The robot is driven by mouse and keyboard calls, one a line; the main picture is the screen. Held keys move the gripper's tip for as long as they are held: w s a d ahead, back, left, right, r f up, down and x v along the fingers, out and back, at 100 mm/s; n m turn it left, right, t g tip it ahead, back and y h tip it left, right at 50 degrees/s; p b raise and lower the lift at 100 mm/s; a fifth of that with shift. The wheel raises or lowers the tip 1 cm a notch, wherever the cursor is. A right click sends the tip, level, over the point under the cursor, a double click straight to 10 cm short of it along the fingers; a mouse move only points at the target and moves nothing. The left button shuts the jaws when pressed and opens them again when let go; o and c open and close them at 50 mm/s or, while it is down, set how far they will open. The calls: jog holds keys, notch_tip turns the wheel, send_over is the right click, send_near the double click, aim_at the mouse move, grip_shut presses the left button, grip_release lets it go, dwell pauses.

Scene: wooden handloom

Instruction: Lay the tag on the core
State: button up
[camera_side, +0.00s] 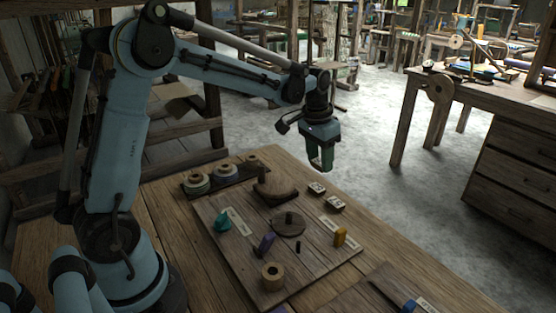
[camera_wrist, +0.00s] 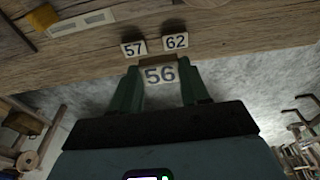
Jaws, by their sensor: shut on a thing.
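My gripper (camera_side: 321,168) is raised in the air beyond the far right edge of the workbench. In the wrist view its green fingers (camera_wrist: 160,78) are shut on a white tag marked 56 (camera_wrist: 160,75). The tag is hard to make out in the side view. I cannot tell for certain which piece is the core. A pale wooden ring-shaped piece with a dark hole (camera_side: 272,277) stands at the near edge of the board, and a dark round disc with an upright peg (camera_side: 288,224) sits mid-board. My gripper is well away from both.
Tags marked 57 (camera_wrist: 133,49) and 62 (camera_wrist: 175,41) lie on the workbench (camera_side: 385,243). The board (camera_side: 230,258) bears teal (camera_side: 221,225), purple (camera_side: 264,243) and yellow (camera_side: 340,236) pieces, and a black peg (camera_side: 298,247). A spool rack (camera_side: 212,187) stands behind.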

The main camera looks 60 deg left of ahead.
jog(key=shift+s+d+r, duration=0.15)
jog(key=shift+d+r, duration=0.15)
jog(key=shift+d, duration=0.05)
jog(key=s+a+r+n, duration=0.3)
jog(key=s+a+n, duration=0.1)
jog(key=s+a, duration=0.2)
jog(key=n+y, duration=0.1)
jog(key=n, duration=0.4)
send_over(226, 171)
jog(key=a, duration=0.2)
jog(key=shift+g, duration=0.3)
jog(key=f, duration=0.4)
jog(key=shift+w+d+f, duration=0.15)
jog(key=shift+w+f, duration=0.05)
jog(key=shift+f, duration=2)
jog(key=shift+f, duration=0.15)
jog(key=shift+f, duration=0.35)
jog(key=o, duration=1)
